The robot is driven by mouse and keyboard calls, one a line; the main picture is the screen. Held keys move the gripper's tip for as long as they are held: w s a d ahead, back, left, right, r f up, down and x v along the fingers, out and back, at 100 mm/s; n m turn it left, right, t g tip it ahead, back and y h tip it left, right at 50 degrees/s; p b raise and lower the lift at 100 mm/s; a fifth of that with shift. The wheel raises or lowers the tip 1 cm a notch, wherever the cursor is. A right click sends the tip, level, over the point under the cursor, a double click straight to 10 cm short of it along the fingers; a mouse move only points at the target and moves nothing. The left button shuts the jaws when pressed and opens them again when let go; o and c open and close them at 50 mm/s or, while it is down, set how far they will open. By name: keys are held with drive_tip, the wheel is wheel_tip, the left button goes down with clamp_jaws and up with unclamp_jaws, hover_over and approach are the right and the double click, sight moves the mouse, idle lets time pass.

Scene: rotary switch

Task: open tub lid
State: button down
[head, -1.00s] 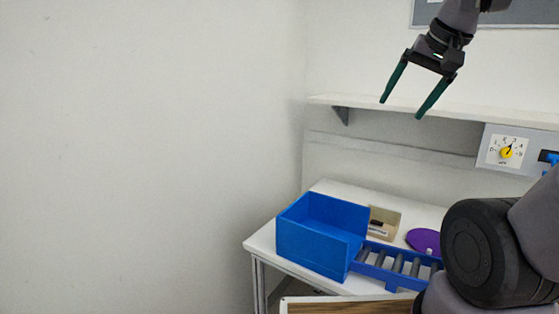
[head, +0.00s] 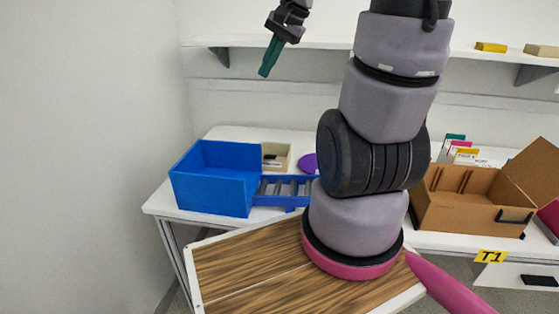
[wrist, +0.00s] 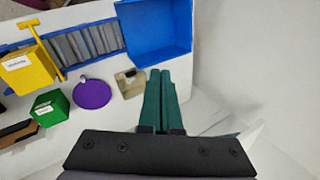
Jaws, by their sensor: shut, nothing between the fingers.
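My gripper (head: 265,72) is high in front of the wall, near the left part of the shelf in the head view. Its green fingers are together and empty, as the wrist view (wrist: 160,75) also shows. I cannot clearly make out a tub. A purple round piece (head: 308,163) that may be its lid is on the back table, partly hidden behind my arm in the head view. It shows whole in the wrist view (wrist: 92,94), left of the fingers and apart from them.
A blue bin (head: 212,180) and roller track (head: 284,188) are on the table, beside a small beige box (head: 276,156). Yellow (wrist: 28,68) and green (wrist: 50,108) boxes are left in the wrist view. An open cardboard box (head: 458,208) stands right. The shelf (head: 320,47) runs behind.

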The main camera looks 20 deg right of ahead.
drive_tip(key=w+d+f+m+y, duration=0.2)
drive_tip(key=w+d+f+m, duration=0.2)
drive_tip(key=w+f, duration=0.3)
drive_tip(key=m+t+y, duration=0.2)
drive_tip(key=m, duration=0.9)
approach(280, 159)
drive_tip(key=f, duration=0.1)
drive_tip(key=s+f, duration=0.1)
drive_tip(key=f, duration=0.1)
drive_tip(key=shift+s+a+f, duration=0.2)
drive_tip(key=shift+s, duration=0.2)
drive_tip(key=x, duration=0.9)
drive_tip(key=shift+a+f, duration=0.1)
drive_tip(key=shift+a, duration=0.25)
wheel_tip(280, 159, up, 2)
drive_tip(key=shift+w, duration=0.1)
drive_tip(key=shift+a+r, duration=0.1)
drive_tip(key=shift+r, duration=0.8)
drive_tip(key=shift+r+y, duration=0.15)
drive_tip(key=shift+y, duration=0.15)
